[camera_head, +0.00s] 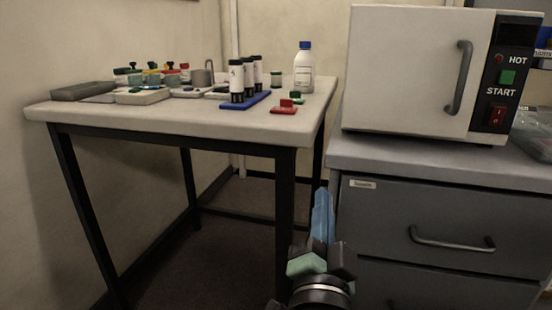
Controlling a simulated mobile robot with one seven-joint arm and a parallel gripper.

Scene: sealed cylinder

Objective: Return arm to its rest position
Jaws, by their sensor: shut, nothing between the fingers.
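My gripper (322,215) shows at the bottom centre of the head view, with blue fingers pointing up and a green and dark body below them. It is shut and holds nothing. It is in front of the gap between the table (180,125) and the grey drawer cabinet (440,215), below the height of the table top. Several white cylinders (237,78) with dark ends stand upright on a blue base (259,97) on the table. My gripper appears apart from them. Most of my arm is out of the frame.
A white bottle with a blue cap (304,72) stands at the table's back right. A red and green piece (285,109) lies near the right edge. Several small items fill the left. The white oven (405,75) stands on the cabinet, its door shut.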

